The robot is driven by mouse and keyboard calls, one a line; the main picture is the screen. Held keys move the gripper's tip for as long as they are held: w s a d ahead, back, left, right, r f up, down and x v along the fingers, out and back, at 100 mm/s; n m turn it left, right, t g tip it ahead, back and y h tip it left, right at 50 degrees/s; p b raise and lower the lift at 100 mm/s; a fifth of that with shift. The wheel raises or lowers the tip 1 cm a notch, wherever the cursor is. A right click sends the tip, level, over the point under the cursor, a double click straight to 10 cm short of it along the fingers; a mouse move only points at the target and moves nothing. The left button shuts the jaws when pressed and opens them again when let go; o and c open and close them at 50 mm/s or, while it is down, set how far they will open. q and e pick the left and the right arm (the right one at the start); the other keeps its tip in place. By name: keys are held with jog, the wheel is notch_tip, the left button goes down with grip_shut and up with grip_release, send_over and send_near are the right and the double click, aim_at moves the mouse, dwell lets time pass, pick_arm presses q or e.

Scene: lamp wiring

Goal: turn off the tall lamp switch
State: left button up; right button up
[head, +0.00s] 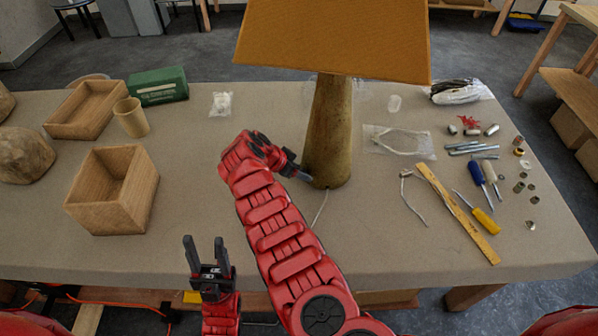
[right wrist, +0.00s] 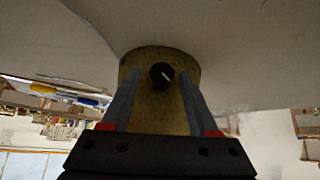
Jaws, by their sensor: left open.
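The tall lamp has an orange shade (head: 335,40) and a tapered wooden base (head: 328,125) standing on the table. In the right wrist view the lamp base (right wrist: 150,115) fills the middle, with a round black switch knob (right wrist: 161,75) bearing a light mark. My right gripper (head: 303,175) is at the lower left side of the base. In the right wrist view its fingers (right wrist: 160,82) stand apart, one on each side of the knob, with a gap to it. The knob is hidden in the head view. My left gripper (head: 207,243) is open and empty at the table's front edge, fingers pointing up.
A thin cord (head: 320,210) runs from the lamp base towards the front. A ruler (head: 458,212), screwdrivers (head: 477,185) and small metal parts lie at right. A wooden box (head: 112,190), a cup (head: 131,117) and a green box (head: 158,86) stand at left.

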jog(key=shift+a, duration=0.1)
jog(key=shift+s+a+r, duration=0.1)
jog(key=shift+a, duration=0.05)
jog(key=b+v, duration=0.1)
jog(key=v, duration=0.6)
jog(key=shift+r, duration=0.1)
